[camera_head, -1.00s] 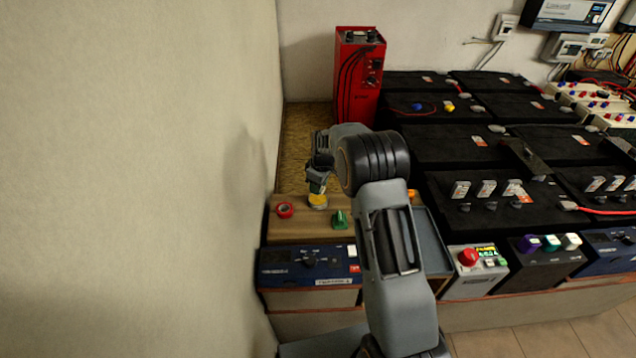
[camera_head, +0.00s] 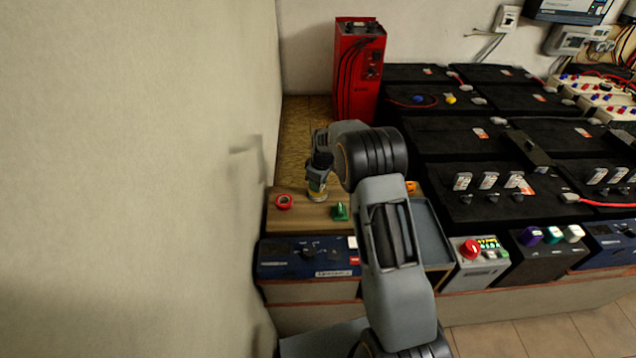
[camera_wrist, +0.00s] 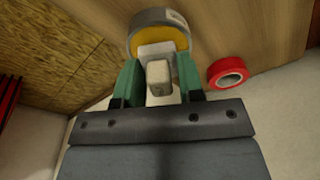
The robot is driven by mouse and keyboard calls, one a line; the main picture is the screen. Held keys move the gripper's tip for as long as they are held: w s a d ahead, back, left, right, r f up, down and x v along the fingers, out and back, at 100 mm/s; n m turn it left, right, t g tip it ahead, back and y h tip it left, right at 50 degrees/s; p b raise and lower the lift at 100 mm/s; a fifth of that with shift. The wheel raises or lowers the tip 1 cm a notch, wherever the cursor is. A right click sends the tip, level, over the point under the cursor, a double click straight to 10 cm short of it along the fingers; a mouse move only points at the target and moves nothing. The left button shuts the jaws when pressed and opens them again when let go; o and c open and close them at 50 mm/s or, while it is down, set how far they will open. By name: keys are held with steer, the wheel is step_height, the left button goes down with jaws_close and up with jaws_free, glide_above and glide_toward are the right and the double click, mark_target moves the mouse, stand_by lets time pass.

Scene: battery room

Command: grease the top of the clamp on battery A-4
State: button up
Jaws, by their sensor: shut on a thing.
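My gripper (camera_head: 318,176) reaches down over the wooden board at the left end of the bench. In the wrist view its green fingers (camera_wrist: 158,84) are shut on a pale, block-shaped handle (camera_wrist: 159,76). The handle's lower end is hidden, so I cannot tell what tool it is. A round tin with a grey rim and yellow inside (camera_wrist: 160,40) lies just beyond the fingertips; it also shows below the gripper in the head view (camera_head: 317,197). Black batteries (camera_head: 450,145) with small grey terminal clamps stand to the right. I cannot read which is A-4.
A red tape roll (camera_head: 283,202) and a green item (camera_head: 340,211) lie on the board (camera_head: 300,222). A red charger (camera_head: 359,75) stands behind. A grey tray (camera_head: 430,238) is right of the board, partly behind my arm. The wall is close on the left.

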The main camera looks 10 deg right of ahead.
steer(key=shift+f+b, duration=0.45)
steer(key=shift+f, duration=0.15)
stand_by(1.6)
steer(key=shift+r, duration=0.15)
steer(key=shift+r+p, duration=2.1)
steer(key=shift+r, duration=1.3)
